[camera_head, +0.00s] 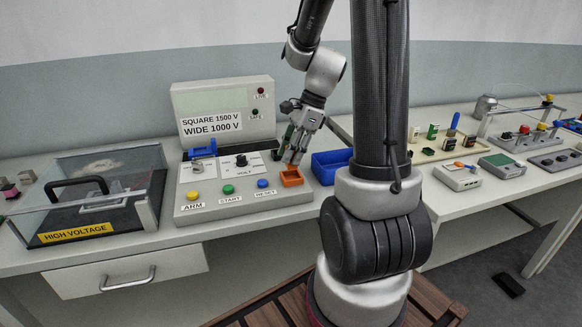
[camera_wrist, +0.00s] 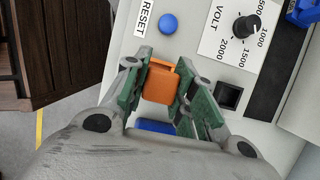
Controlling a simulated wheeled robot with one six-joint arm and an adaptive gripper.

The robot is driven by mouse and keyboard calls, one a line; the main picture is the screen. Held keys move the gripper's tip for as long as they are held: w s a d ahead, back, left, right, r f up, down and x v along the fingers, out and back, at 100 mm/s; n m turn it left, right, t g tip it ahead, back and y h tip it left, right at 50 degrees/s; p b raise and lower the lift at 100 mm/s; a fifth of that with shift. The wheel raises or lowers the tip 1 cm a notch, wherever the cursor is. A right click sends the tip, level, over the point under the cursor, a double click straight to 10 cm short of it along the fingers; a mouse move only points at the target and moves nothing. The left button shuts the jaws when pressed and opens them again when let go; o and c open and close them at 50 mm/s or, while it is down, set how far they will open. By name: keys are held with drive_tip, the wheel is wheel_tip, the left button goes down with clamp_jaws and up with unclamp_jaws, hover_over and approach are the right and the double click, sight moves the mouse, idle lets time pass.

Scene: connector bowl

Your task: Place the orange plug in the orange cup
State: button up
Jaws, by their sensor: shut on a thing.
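The orange cup (camera_head: 291,178) is a small open box at the front right corner of the grey control panel. My gripper (camera_head: 292,158) points down just above it. In the wrist view my gripper (camera_wrist: 158,86) has its green-padded fingers on both sides of an orange block, the orange plug (camera_wrist: 159,87). The fingers are shut on it. The cup's orange rim (camera_wrist: 164,63) shows just behind the plug. Both are orange, so I cannot tell whether the plug is inside the cup or just over it. The head view does not show the plug clearly.
The panel has a blue RESET button (camera_wrist: 168,24), a VOLT dial (camera_wrist: 246,26) and a square black socket (camera_wrist: 229,95) near the fingers. A blue bin (camera_head: 330,166) stands right of the cup. A clear HIGH VOLTAGE box (camera_head: 92,192) is at the left.

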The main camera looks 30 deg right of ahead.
drive_tip(key=shift+f, duration=1.95)
drive_tip(key=o, duration=1)
drive_tip(key=shift+f, duration=0.1)
drive_tip(key=shift+o, duration=0.2)
drive_tip(key=v, duration=1.1)
drive_tip(key=s+a+r+n+t+h, duration=0.1)
drive_tip(key=s+a+r+n+h, duration=0.1)
drive_tip(key=s+n, duration=0.5)
drive_tip(key=s+a+r+n+t+h, duration=0.2)
drive_tip(key=s+a+r+n, duration=0.3)
drive_tip(key=n, duration=0.9)
drive_tip(key=shift+s+r, duration=0.2)
drive_tip(key=shift+s, duration=1.5)
